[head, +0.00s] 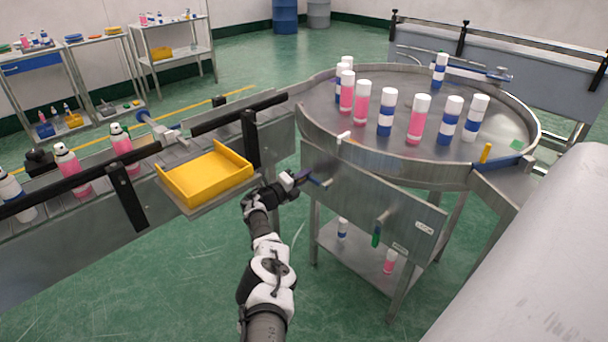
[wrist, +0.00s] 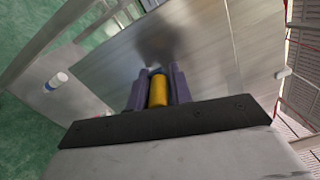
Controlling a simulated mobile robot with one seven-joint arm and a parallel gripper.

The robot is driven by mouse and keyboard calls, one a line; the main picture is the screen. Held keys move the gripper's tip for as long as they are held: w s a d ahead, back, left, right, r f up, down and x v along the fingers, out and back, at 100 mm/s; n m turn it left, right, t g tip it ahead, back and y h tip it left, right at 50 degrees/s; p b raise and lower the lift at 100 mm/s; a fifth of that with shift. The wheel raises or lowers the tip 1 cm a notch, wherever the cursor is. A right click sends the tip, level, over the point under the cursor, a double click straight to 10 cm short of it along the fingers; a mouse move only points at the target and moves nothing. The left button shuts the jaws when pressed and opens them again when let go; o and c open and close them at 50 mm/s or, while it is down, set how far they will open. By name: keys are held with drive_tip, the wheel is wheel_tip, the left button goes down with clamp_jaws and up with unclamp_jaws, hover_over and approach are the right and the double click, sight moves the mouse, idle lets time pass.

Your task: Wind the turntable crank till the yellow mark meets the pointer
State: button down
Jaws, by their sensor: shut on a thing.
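The round steel turntable (head: 320,99) stands at the right in the head view and carries several pink and blue-striped bottles. A small yellow upright piece (head: 486,153) stands at its near right rim; I cannot tell whether it is the mark or the pointer. A green patch (head: 517,144) lies on the disc to its right, apart from it. My gripper (head: 295,180) is at the left part of the front panel, by a blue crank part (head: 319,182). In the wrist view, my gripper's purple fingers (wrist: 158,92) are shut on a yellow crank handle (wrist: 158,91).
A yellow tray (head: 205,177) and a conveyor with pink cans (head: 122,143) are at the left. Two bottles stand on the lower shelf (head: 350,262). Green floor is open in front.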

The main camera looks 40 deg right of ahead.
drive_tip(key=shift+a+f, duration=0.1)
drive_tip(key=shift+f, duration=0.25)
drive_tip(key=c, duration=1.4)
unclamp_jaws()
drive_tip(key=shift+c, duration=0.2)
drive_tip(key=shift+o, duration=0.4)
drive_tip(key=shift+r, duration=0.15)
drive_tip(key=shift+a+r+p, duration=0.2)
drive_tip(key=shift+a+p, duration=0.3)
drive_tip(key=shift+p, duration=0.3)
drive_tip(key=s+a+p, duration=0.1)
drive_tip(key=a+p, duration=0.3)
drive_tip(key=a, duration=0.8)
drive_tip(key=shift+a+f, duration=0.2)
drive_tip(key=shift+a, duration=0.2)
